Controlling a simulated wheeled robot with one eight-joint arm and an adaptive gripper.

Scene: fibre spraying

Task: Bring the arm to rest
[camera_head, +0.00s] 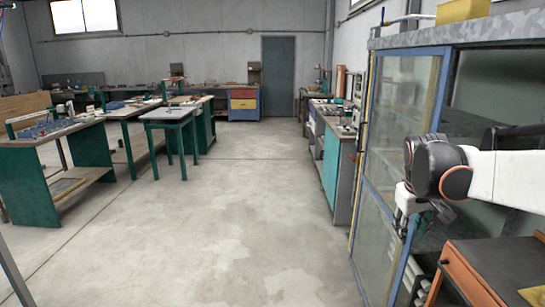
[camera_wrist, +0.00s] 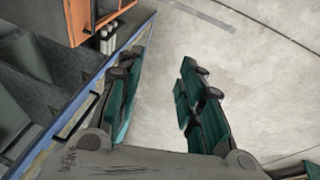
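My gripper (camera_wrist: 160,62) is open in the wrist view. Its two teal-padded fingers stand apart, with only bare floor between them. In the head view my white and black arm reaches in from the right edge, and my gripper (camera_head: 436,210) hangs below the dark wrist joint, in front of the blue-framed glass cabinet (camera_head: 403,110). The fingers are small and partly hidden there. I cannot tell whether the arm touches the cabinet frame.
An orange-framed unit (camera_head: 468,277) stands low at the right; orange also shows in the wrist view (camera_wrist: 76,20). A teal-fronted bench (camera_head: 338,175) lines the right wall. Green-legged tables (camera_head: 90,155) stand at the left. The middle floor (camera_head: 220,220) is clear.

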